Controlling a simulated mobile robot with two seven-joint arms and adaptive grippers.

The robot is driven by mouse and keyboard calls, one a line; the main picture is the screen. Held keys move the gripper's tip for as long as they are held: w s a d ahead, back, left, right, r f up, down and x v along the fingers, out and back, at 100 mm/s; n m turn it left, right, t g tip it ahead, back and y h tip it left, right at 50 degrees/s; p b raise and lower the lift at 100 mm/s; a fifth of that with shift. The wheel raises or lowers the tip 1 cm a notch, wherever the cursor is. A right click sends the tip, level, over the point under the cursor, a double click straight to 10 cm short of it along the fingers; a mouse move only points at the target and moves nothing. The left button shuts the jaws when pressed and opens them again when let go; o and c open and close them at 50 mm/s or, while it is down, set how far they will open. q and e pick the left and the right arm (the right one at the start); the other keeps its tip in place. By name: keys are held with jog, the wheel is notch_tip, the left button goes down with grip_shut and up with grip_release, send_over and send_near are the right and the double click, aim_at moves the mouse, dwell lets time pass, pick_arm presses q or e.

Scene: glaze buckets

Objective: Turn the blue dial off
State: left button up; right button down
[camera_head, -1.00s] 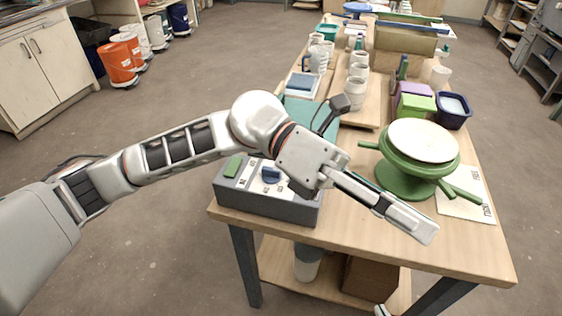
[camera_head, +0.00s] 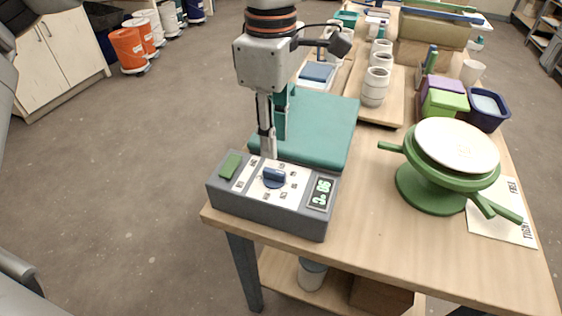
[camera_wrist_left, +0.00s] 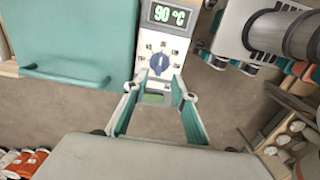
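The blue dial (camera_head: 274,182) sits on the white panel of a grey control box (camera_head: 265,213) at the table's near left corner. Its raised bar lies roughly left to right in the head view. The dial also shows in the left wrist view (camera_wrist_left: 159,63), with marks around it. A lit display (camera_wrist_left: 169,15) reads 90 °C. A green switch (camera_head: 231,165) is at the box's other end. My left gripper (camera_head: 270,150) points down just behind the dial. In the left wrist view its fingers (camera_wrist_left: 157,89) are spread and empty, with the dial beyond the tips. My right gripper is out of view.
A teal lid or plate (camera_head: 312,122) lies right behind the box. A green banding wheel (camera_head: 440,175) with a pale top stands to the right, beside a paper sheet (camera_head: 503,212). White cups (camera_head: 376,85) stand farther back.

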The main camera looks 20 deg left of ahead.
aim_at(274, 171)
pick_arm(q)
notch_tip(274, 171, down, 8)
jog(key=shift+a+r+b, duration=0.1)
jog(key=shift+r+b, duration=0.05)
jog(key=shift+b, duration=0.6)
grip_shut()
